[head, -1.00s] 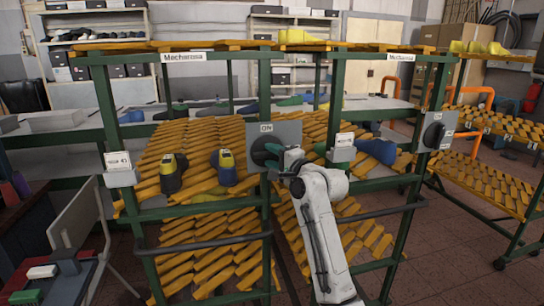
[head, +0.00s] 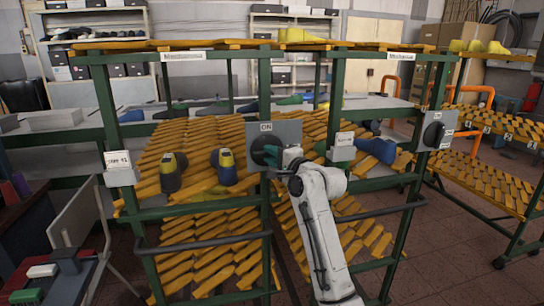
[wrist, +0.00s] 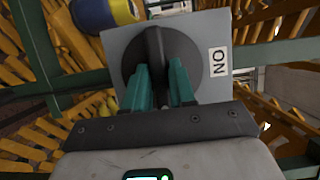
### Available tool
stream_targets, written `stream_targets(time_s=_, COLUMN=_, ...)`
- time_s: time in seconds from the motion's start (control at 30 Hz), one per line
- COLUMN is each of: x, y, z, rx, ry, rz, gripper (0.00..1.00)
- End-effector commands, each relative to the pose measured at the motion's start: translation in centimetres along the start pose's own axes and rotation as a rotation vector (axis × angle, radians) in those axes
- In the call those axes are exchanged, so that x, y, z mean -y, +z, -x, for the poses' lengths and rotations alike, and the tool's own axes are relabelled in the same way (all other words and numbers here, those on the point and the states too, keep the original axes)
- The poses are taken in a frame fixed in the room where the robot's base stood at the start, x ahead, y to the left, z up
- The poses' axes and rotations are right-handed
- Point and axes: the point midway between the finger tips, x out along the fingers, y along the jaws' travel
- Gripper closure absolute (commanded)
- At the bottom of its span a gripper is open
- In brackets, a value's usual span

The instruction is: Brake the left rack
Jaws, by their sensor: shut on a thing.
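The left rack (head: 266,205) is a green frame with slanted yellow slats. On its right post is a grey plate (head: 292,130) with a round black knob (head: 262,148) and an "ON" label above it. My gripper (head: 278,155) is at this knob. In the wrist view my gripper (wrist: 163,82) has its teal fingers on either side of the knob's raised bar (wrist: 153,45), shut on it. The "ON" label (wrist: 219,62) lies to the right there, and the bar runs up and down, not toward the label. The fingers hide the bar's lower part.
The right rack (head: 415,190) carries its own black knob (head: 433,134) on a grey plate. Dark handle bars (head: 205,242) cross the fronts. Floor (head: 440,250) is open at the right.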

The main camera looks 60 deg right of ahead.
Motion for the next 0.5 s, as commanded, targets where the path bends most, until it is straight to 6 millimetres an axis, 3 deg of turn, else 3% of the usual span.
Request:
stream_targets(time_s=0.27, x=0.23, y=0.03, z=-0.01, rx=0.001, ry=0.028, rz=0.06, gripper=1.0)
stream_targets(time_s=0.5, x=0.57, y=0.1, z=-0.04, rx=0.002, ry=0.093, rz=0.214, gripper=1.0)
